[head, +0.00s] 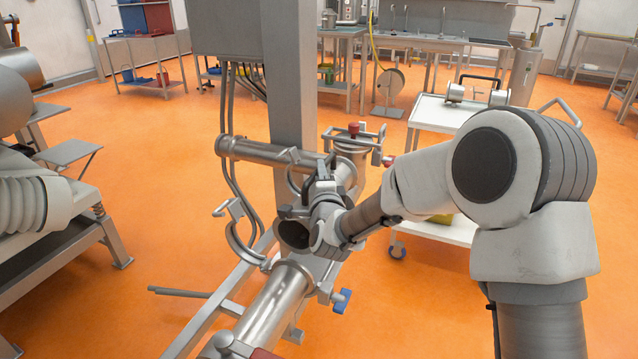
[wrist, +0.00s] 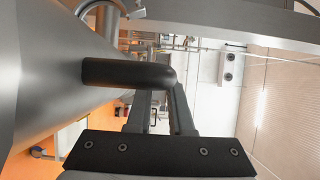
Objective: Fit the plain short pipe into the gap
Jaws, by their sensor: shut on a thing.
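In the wrist view my gripper (wrist: 158,92) is shut on a black bar handle (wrist: 118,72) that joins a grey metal body, apparently the short pipe (wrist: 45,75). In the head view my gripper (head: 328,205) hides most of that pipe; its dark open near end (head: 293,234) shows. This end is above and just behind the flanged end of the lower fixed pipe (head: 273,305), and looks out of line with it. The upper fixed pipe (head: 348,165) is behind my gripper. Whether the held pipe touches either one cannot be told.
An open hinged clamp (head: 240,240) hangs left of the held pipe. A grey column (head: 290,110) and a horizontal pipe (head: 262,150) stand close behind. A white cart (head: 436,112) at right carries another flanged pipe piece (head: 477,95).

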